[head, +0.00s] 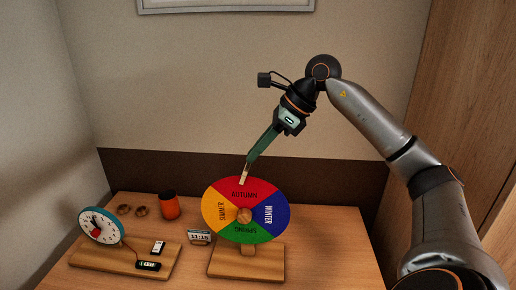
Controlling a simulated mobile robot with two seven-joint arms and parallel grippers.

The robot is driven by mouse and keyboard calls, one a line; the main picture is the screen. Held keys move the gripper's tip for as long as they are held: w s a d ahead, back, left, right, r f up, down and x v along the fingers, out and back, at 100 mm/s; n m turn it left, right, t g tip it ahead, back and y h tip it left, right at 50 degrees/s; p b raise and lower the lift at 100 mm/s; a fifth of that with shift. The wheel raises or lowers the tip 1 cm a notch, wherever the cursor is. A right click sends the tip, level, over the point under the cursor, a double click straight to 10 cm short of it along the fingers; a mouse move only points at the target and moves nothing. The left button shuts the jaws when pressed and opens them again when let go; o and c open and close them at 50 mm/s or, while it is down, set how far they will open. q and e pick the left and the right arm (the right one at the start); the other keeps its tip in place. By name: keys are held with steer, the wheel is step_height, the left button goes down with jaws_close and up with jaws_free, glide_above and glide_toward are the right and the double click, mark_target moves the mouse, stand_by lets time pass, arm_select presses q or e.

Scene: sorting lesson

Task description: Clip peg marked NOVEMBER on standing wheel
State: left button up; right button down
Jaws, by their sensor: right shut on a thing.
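The standing wheel (229,204) is a disc on a wooden base (245,271). It has four coloured parts: red AUTUMN at the top, blue WINTER at the right, green at the bottom and yellow SUMMER at the left. My right gripper (247,165) points down at the wheel's top edge. It is shut on a small pale wooden peg (244,174), whose lower end is at the red AUTUMN part's rim. I cannot tell whether the peg grips the rim, and its marking is too small to read. My left gripper is not in view.
A toy clock (100,222) stands on a wooden board at the left, with a white tag and a black tag on the board. A small card reading 11:15 (199,237) stands beside the wheel. An orange cup (170,207) and two small round brown things (124,210) are behind.

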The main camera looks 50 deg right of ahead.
steer(key=c, duration=0.9)
jaws_free()
steer(key=p+v, duration=0.2)
steer(key=v, duration=1)
steer(key=shift+s+d+r+p, duration=0.15)
steer(key=shift+p, duration=0.2)
